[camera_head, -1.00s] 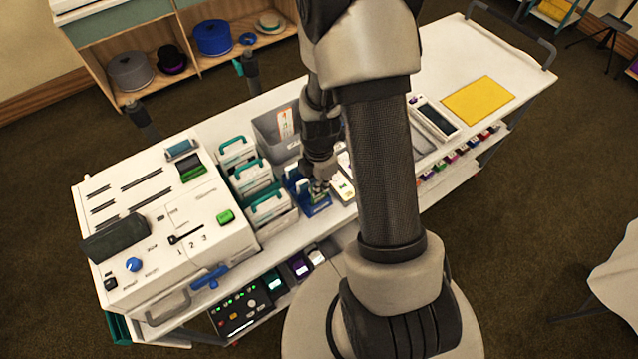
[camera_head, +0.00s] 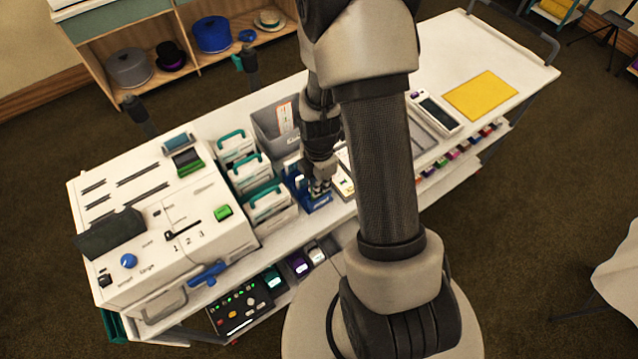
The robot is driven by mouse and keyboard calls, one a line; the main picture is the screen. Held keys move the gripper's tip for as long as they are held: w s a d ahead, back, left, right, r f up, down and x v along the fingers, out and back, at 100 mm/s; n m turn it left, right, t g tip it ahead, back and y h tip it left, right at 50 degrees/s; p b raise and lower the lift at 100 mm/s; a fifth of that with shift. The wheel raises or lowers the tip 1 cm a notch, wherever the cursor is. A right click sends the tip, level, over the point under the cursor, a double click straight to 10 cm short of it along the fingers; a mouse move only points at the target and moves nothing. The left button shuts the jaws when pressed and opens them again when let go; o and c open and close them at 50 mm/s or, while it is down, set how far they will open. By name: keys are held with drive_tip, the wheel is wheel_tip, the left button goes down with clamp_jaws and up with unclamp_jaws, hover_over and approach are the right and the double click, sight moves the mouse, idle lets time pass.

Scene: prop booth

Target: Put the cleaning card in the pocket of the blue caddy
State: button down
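The blue caddy (camera_head: 318,206) stands on the cart top, right of the white cases with teal handles. My gripper (camera_head: 319,188) points down over the caddy, and its fingers overlap the caddy in the picture. The fingers are too small and dark to show whether they are open or shut, or whether they touch the caddy. I cannot make out the cleaning card for certain. A pale flat piece (camera_head: 344,186) lies just right of the caddy, partly hidden by my arm.
A large white machine (camera_head: 150,235) fills the cart's left end. White cases with teal handles (camera_head: 268,208) stand between it and the caddy. A grey bin (camera_head: 268,135) is behind.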

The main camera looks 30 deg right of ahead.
drive_tip(key=c, duration=1.7)
unclamp_jaws()
drive_tip(key=shift+r, duration=0.1)
wheel_tip(320, 180, up, 12)
drive_tip(key=shift+f, duration=0.1)
